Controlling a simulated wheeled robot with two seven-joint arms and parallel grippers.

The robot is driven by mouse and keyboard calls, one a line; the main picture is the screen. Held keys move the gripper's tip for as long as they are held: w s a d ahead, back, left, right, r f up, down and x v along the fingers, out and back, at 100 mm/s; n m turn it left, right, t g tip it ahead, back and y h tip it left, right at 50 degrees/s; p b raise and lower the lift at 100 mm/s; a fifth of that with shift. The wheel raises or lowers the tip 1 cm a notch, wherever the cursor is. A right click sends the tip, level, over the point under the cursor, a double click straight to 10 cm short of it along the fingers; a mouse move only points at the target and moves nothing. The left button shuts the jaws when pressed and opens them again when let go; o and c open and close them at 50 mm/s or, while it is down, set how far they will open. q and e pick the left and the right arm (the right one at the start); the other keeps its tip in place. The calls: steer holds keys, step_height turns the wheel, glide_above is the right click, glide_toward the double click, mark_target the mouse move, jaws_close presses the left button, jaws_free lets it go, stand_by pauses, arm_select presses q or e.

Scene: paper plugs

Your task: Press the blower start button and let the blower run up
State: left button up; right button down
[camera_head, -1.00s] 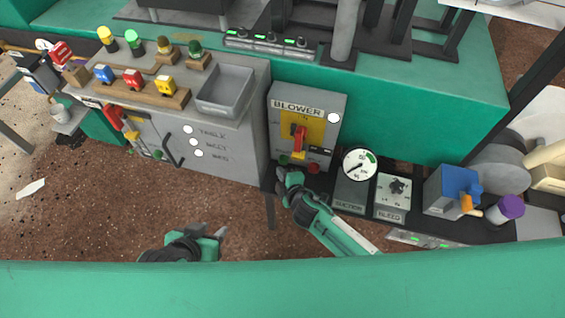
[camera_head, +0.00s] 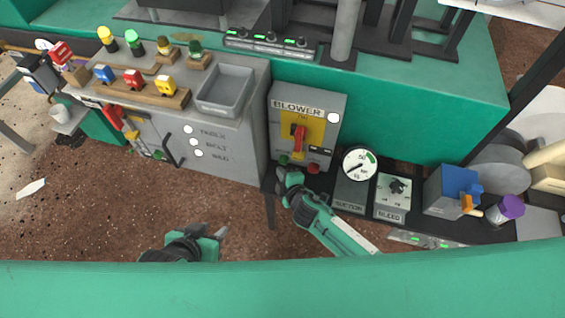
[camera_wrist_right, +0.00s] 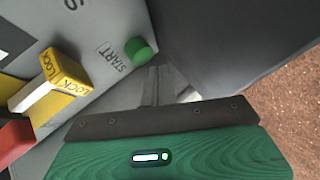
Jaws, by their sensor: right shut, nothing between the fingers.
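The grey blower panel (camera_head: 275,130) stands upright in the middle of the head view, with a red handle (camera_head: 298,137) on a yellow plate. Its green start button (camera_head: 284,160) is at the lower left, beside a red button (camera_head: 314,168). In the right wrist view the button (camera_wrist_right: 138,50) shows beside the word START. My right gripper (camera_head: 281,173) is shut and empty, just below the button; its fingertips (camera_wrist_right: 157,72) are very close to it, but I cannot tell whether they touch. My left gripper (camera_head: 220,232) is low at left, away from the panel; its jaw gap is unclear.
A suction gauge (camera_head: 357,164) and a bleed box (camera_head: 394,190) stand right of the panel, close to my right arm. A yellow lock tab (camera_wrist_right: 62,70) juts out in the wrist view. A grey cabinet with a tray (camera_head: 225,90) is at left. The floor below is open.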

steer(key=shift+w, duration=0.1)
stand_by(0.4)
steer(key=shift+w+d, duration=0.1)
steer(key=shift+w, duration=0.2)
steer(key=shift+w+d, duration=0.2)
steer(key=shift+w, duration=0.3)
stand_by(0.6)
steer(key=shift+s, duration=0.15)
steer(key=shift+s+a+p, duration=0.3)
steer(key=shift+s, duration=0.45)
steer(key=shift+s+a, duration=0.25)
steer(key=shift+s, duration=0.55)
steer(key=shift+s+a, duration=0.3)
steer(key=shift+s, duration=0.5)
steer(key=shift+s+a, duration=0.25)
steer(key=shift+s, duration=0.55)
